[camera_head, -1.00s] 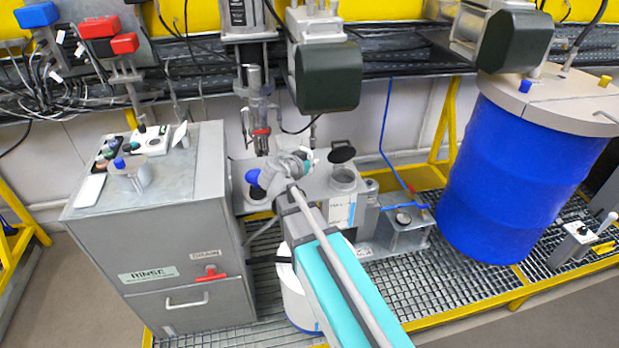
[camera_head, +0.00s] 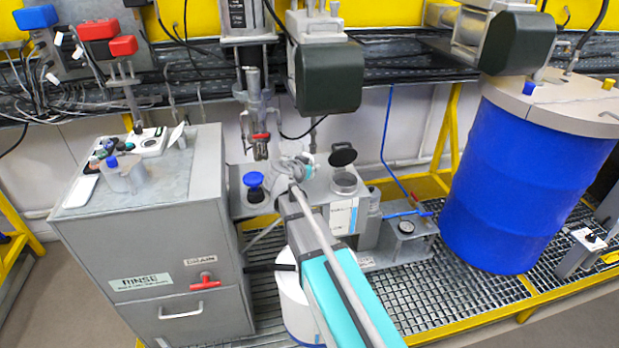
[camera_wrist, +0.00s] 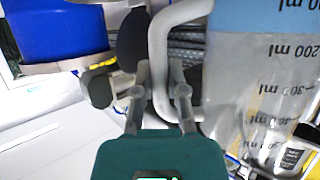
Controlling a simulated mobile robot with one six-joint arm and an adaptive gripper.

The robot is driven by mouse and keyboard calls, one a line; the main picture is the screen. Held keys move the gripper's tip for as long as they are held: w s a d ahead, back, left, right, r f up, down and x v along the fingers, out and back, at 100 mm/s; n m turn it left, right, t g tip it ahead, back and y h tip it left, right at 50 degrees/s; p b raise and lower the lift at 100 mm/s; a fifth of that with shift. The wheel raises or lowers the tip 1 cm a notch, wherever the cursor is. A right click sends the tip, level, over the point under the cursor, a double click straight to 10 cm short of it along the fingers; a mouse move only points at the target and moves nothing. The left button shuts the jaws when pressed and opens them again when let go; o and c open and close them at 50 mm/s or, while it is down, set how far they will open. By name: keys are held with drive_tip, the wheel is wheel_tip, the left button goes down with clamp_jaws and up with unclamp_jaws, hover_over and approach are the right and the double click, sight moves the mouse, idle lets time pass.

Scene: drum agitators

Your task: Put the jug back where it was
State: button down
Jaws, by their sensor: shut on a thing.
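A clear jug (camera_wrist: 255,110) with upside-down ml markings fills the right of the wrist view; its upper part there looks blue. My gripper (camera_wrist: 158,75) is shut on the jug's pale handle (camera_wrist: 180,14), with one finger on each side of it. In the head view my gripper (camera_head: 290,168) is above the small grey tank unit in the middle. I cannot clearly make out the jug there, as my wrist and arm cover that spot.
The grey rinse cabinet (camera_head: 150,255) stands at the left, with a clear vessel (camera_head: 124,180) and small items on top. A blue-capped port (camera_head: 253,182) and an open-lidded port (camera_head: 345,180) flank my gripper. A motor (camera_head: 328,75) hangs above. A blue drum (camera_head: 520,180) stands right.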

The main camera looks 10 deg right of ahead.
drive_tip(key=shift+w+d+f+b, duration=0.1)
drive_tip(key=shift+w+f+b, duration=0.1)
drive_tip(key=shift+f+b, duration=0.85)
drive_tip(key=shift+w+f+b, duration=0.2)
drive_tip(key=shift+f+b, duration=0.75)
drive_tip(key=shift+b, duration=0.05)
drive_tip(key=shift+f, duration=0.1)
drive_tip(key=c, duration=0.7)
unclamp_jaws()
drive_tip(key=shift+r, duration=0.2)
drive_tip(key=p+v, duration=0.4)
drive_tip(key=v, duration=0.8)
drive_tip(key=shift+f+p, duration=0.15)
drive_tip(key=shift+p, duration=0.2)
